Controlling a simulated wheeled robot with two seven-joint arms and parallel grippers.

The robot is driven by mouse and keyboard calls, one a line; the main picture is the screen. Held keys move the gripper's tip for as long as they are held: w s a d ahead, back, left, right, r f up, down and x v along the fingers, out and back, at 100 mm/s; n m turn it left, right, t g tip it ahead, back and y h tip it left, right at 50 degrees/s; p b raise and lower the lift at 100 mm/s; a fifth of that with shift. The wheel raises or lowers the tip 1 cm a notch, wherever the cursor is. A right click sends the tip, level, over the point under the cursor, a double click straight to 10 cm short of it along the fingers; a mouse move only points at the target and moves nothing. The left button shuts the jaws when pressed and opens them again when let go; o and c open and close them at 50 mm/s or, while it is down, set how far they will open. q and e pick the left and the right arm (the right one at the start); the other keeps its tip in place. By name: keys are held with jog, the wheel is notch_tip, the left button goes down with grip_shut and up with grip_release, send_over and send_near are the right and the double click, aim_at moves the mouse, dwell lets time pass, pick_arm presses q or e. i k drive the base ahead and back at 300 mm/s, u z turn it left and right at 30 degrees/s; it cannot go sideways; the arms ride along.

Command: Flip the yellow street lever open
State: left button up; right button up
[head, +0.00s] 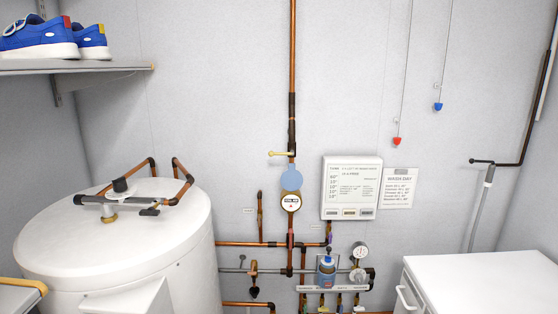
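A yellow lever (280,153) sits on the vertical copper pipe (292,60) at the middle of the back wall in the head view. The lever points left and lies about level, across the pipe. Just below it are a light-blue disc (291,178) and a round white-faced meter (291,202) on the same pipe line. Neither of my grippers shows in the head view, and nothing touches the lever.
A large white tank (120,238) with copper pipes stands at left. Blue shoes (40,38) rest on a shelf (105,67) above it. A white panel (351,188) hangs right of the pipe. A white cabinet (478,275) stands at lower right. Small valves and a gauge (360,251) sit low.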

aim_at(271, 153)
jog(key=z, duration=0.5)
jog(key=i, duration=1.6)
jog(key=u, duration=0.6)
